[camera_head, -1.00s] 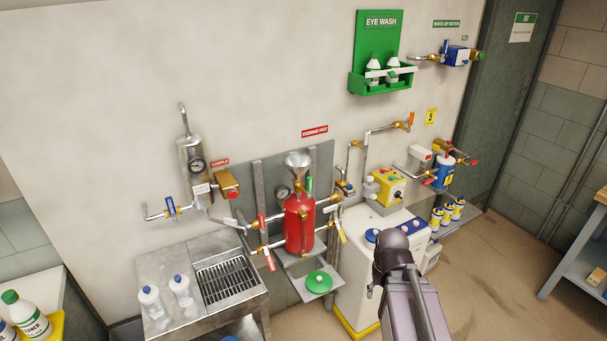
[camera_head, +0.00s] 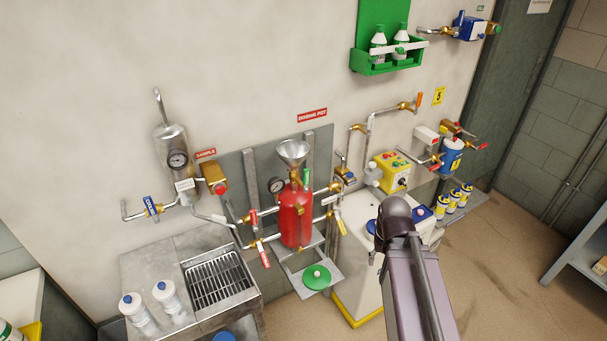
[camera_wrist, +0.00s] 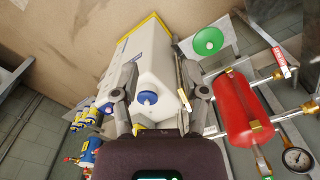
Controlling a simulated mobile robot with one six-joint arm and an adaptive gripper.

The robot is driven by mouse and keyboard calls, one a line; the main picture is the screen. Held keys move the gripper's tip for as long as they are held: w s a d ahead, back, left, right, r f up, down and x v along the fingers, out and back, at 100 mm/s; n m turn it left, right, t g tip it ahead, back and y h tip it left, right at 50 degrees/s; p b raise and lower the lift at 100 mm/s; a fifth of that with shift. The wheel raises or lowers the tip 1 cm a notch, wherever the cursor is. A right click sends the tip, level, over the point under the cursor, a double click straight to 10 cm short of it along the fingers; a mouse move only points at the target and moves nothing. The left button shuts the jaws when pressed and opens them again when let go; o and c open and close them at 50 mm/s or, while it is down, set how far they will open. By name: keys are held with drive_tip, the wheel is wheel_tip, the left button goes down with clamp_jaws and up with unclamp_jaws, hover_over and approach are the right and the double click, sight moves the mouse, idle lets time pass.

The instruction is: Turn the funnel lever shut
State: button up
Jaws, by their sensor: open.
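The red dosing pot (camera_head: 293,220) stands upright against a grey wall panel, with a silver funnel (camera_head: 292,153) above it. A small green lever (camera_head: 306,179) stands upright just below and right of the funnel; I take it for the funnel lever. In the wrist view the red pot (camera_wrist: 243,103) is on the right, and a bit of green (camera_wrist: 266,176), probably this lever, shows at the bottom edge. My gripper (camera_wrist: 160,92) is open and empty, apart from the pot, over the white cabinet. In the head view my arm hides the gripper's fingers.
Red-handled valves (camera_head: 253,217) and a yellow handle (camera_head: 341,226) sit on pipes beside the pot. A gauge (camera_head: 277,185) is left of it. A green lid (camera_head: 316,277) lies on a shelf below. The white cabinet (camera_head: 357,262) stands right, the steel sink (camera_head: 215,282) left.

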drive_tip(key=shift+o, duration=0.7)
drive_tip(key=shift+d, duration=0.25)
wheel_tip(320, 180, up, 21)
drive_tip(key=n+p, duration=0.7)
drive_tip(key=p, duration=1.4)
hover_over(307, 169)
drive_tip(key=shift+a+r, duration=0.1)
drive_tip(key=shift+r, duration=0.1)
drive_tip(key=shift+f, duration=0.15)
wheel_tip(307, 169, down, 14)
drive_tip(key=b, duration=1.3)
drive_tip(key=shift+r, duration=0.2)
